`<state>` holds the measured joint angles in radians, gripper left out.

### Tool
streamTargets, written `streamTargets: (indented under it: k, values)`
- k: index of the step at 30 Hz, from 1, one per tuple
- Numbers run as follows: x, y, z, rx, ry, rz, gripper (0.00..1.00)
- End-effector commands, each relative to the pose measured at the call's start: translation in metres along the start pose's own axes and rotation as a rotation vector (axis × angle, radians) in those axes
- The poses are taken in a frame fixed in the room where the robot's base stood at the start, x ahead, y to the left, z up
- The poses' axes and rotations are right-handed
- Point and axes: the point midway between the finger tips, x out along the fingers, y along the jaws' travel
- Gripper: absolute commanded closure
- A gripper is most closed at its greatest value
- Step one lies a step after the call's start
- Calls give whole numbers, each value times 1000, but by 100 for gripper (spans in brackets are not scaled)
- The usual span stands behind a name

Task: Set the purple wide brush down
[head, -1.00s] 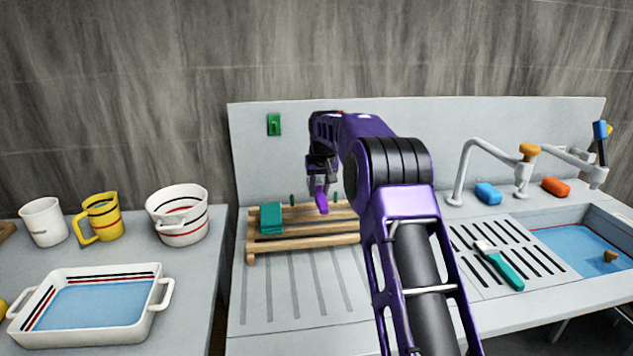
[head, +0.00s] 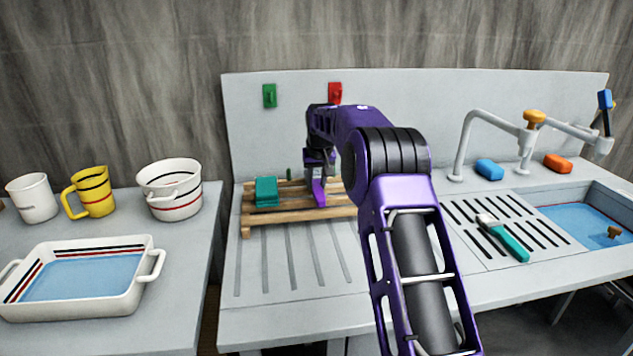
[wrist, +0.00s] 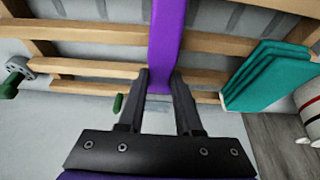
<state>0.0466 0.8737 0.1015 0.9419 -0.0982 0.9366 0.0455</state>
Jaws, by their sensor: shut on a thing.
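My gripper (head: 318,178) is shut on the purple wide brush (head: 318,194), over the wooden slatted rack (head: 246,232) on the counter. In the wrist view the brush (wrist: 168,35) is a long purple strip reaching up out of frame from between the two dark fingers (wrist: 160,80). It lies across the rack's slats (wrist: 105,42) in that picture. I cannot tell whether the brush touches the slats. My arm hides the right part of the rack in the head view.
Teal folded cloths (head: 266,192) sit on the rack's left end, close to my gripper; they also show in the wrist view (wrist: 268,78). A teal-handled brush (head: 503,237) lies on the slotted drainer at right. Green (head: 269,96) and red (head: 335,93) hooks are on the backsplash.

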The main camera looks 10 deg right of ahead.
Motion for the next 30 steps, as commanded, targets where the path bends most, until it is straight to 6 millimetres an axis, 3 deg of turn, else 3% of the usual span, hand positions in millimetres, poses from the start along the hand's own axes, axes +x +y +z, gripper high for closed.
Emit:
streamTargets:
  k: [28,29,30]
  values:
    - [11,0,5,0,-1,0,100]
    - [10,0,4,0,0,0,63]
    - [10,0,4,0,0,0,55]
